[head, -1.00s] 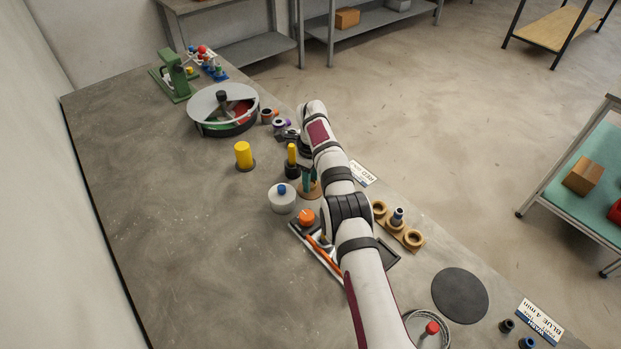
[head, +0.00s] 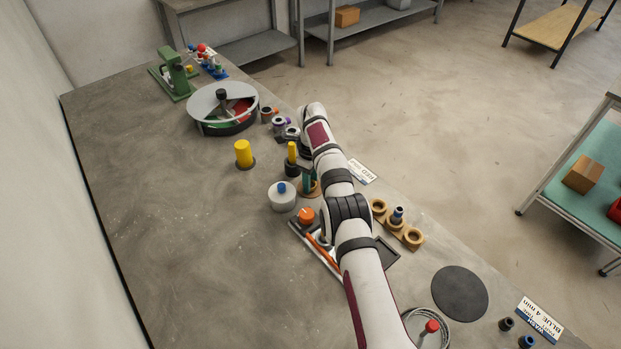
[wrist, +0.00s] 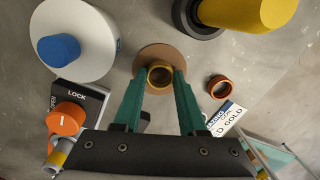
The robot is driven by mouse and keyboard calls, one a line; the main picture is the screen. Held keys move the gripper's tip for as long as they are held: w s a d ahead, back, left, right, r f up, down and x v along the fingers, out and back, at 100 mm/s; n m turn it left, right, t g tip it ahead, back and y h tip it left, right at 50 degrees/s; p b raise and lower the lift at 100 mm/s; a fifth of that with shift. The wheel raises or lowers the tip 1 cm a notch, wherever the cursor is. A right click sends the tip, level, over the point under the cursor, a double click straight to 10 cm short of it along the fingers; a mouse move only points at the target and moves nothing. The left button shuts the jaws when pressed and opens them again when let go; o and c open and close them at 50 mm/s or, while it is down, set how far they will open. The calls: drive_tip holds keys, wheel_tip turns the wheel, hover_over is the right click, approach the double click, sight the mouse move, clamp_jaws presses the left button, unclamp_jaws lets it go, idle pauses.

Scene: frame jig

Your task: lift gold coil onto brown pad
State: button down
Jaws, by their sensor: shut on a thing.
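The gold coil (wrist: 160,75), a small brass-coloured ring, is between the green fingertips of my gripper (wrist: 160,80) in the wrist view. My gripper is shut on it. The round brown pad (wrist: 155,53) lies under and just beyond the coil; whether the coil touches it or hangs just above, I cannot tell. In the head view my gripper (head: 308,178) points down at the pad (head: 313,191), which is partly hidden by the fingers and arm. The coil is not clearly visible there.
A white round container with a blue knob (wrist: 60,48) stands left of the pad. A yellow cylinder (wrist: 245,12) stands beyond it. An orange-brown ring (wrist: 219,87) lies to the right. A LOCK panel with an orange knob (wrist: 66,118) is close on the left.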

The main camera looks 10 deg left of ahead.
drive_tip(key=shift+c, duration=1.1)
unclamp_jaws()
drive_tip(key=shift+r, duration=0.15)
drive_tip(key=shift+r, duration=0.6)
drive_tip(key=shift+r, duration=0.1)
wheel_tip(320, 180, up, 7)
